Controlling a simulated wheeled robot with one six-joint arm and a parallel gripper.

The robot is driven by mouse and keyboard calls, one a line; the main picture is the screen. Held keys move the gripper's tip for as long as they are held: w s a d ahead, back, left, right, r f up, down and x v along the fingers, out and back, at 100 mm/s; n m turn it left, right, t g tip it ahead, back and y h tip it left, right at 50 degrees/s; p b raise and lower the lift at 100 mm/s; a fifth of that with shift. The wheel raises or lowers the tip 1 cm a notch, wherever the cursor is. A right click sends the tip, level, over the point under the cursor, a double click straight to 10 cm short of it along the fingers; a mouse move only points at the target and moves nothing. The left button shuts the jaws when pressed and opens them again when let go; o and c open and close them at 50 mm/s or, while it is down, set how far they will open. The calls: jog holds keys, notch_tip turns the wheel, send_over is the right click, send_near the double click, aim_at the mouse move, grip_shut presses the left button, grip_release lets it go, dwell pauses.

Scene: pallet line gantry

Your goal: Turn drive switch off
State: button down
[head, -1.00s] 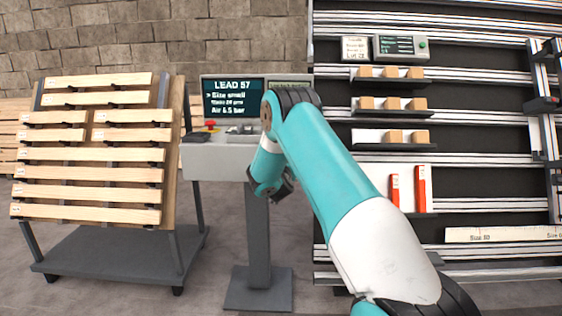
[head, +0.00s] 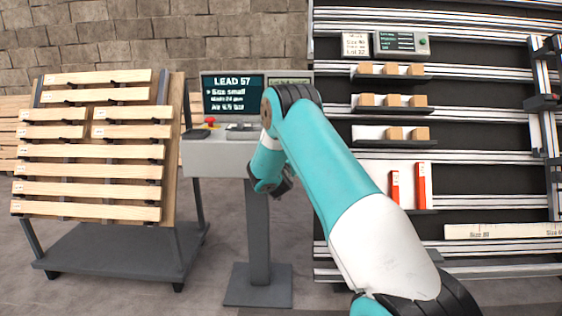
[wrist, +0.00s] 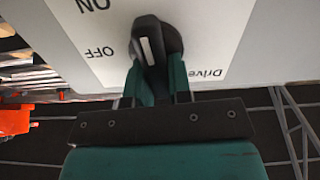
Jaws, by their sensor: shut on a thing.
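The drive switch (wrist: 148,38) is a black knob with a white pointer mark on a white label plate (wrist: 105,60). The plate reads ON, OFF and Drive, all upside down in the wrist view. The pointer runs nearly up and down in the picture; I cannot tell for sure which word it is set to. My gripper (wrist: 157,78) is shut on the knob, with a teal finger at each side. In the head view, my arm hides the gripper and the switch.
A grey console (head: 215,160) on a post carries a LEAD 57 screen (head: 232,94) and a red button (head: 210,122). A slatted wooden pallet rack (head: 90,170) stands left. A shelf wall with blocks and red parts (head: 420,187) stands right.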

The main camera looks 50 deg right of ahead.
jog(key=n, duration=0.4)
jog(key=shift+w+a+f, duration=0.15)
jog(key=shift+w+a, duration=0.05)
jog(key=shift+w+a+f+n+p, duration=0.25)
jog(key=shift+n+p, duration=0.45)
jog(key=shift+n, duration=1.5)
jog(key=shift+f+n+p, duration=0.3)
jog(key=shift+n+p, duration=0.35)
jog(key=shift+n, duration=1.55)
jog(key=shift+w+a+f+n+p, duration=0.25)
jog(key=shift+n+p, duration=0.45)
jog(key=shift+n, duration=1.5)
jog(key=shift+s+d+f, duration=0.1)
jog(key=shift+s+d, duration=0.05)
jog(key=c, duration=1)
grip_release()
jog(key=shift+c, duration=0.2)
